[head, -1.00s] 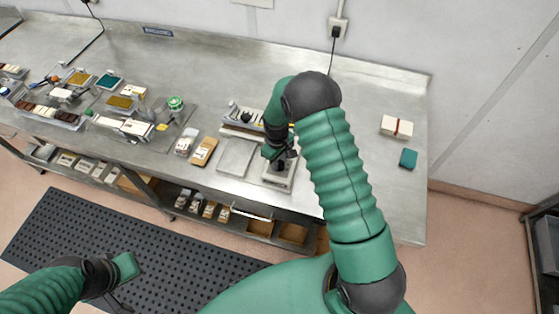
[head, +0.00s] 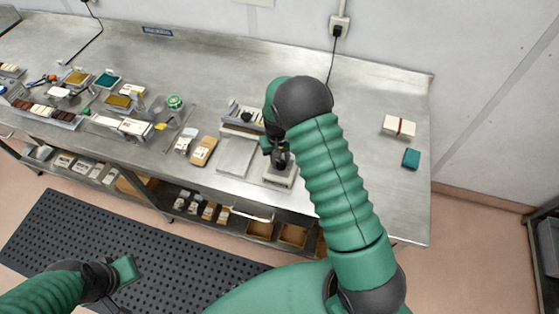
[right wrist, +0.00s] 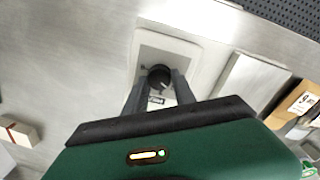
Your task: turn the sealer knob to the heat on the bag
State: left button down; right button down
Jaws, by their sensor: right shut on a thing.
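The dark round knob (right wrist: 160,77) sits on a pale box (right wrist: 177,50) with a small label in front of it. In the right wrist view my right gripper (right wrist: 160,82) has its two dark fingers on either side of the knob, shut on it. In the head view the pale box (head: 280,180) stands near the bench's front edge, and my right gripper (head: 280,158) reaches down onto it. The knob's pointer is too small to read. I cannot make out a bag clearly. My left gripper (head: 126,270) is low at the left, away from the bench; its fingers are unclear.
A flat metal plate (head: 236,157) lies left of the box. A device (head: 241,118) behind is partly hidden by my right arm. A banded white stack (head: 399,126) and a teal block (head: 411,159) lie at the right. Several trays and packs fill the left; the back is clear.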

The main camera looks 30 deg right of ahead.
aim_at(278, 163)
jog(key=shift+s, duration=0.1)
dwell(0.4)
jog(key=c, duration=1)
grip_release()
jog(key=shift+c, duration=0.2)
jog(key=shift+r, duration=0.2)
notch_tip(278, 163, up, 16)
jog(key=b, duration=0.3)
jog(key=shift+w+a+r, duration=0.15)
jog(key=shift+w+a, duration=0.15)
jog(key=shift+a, duration=0.1)
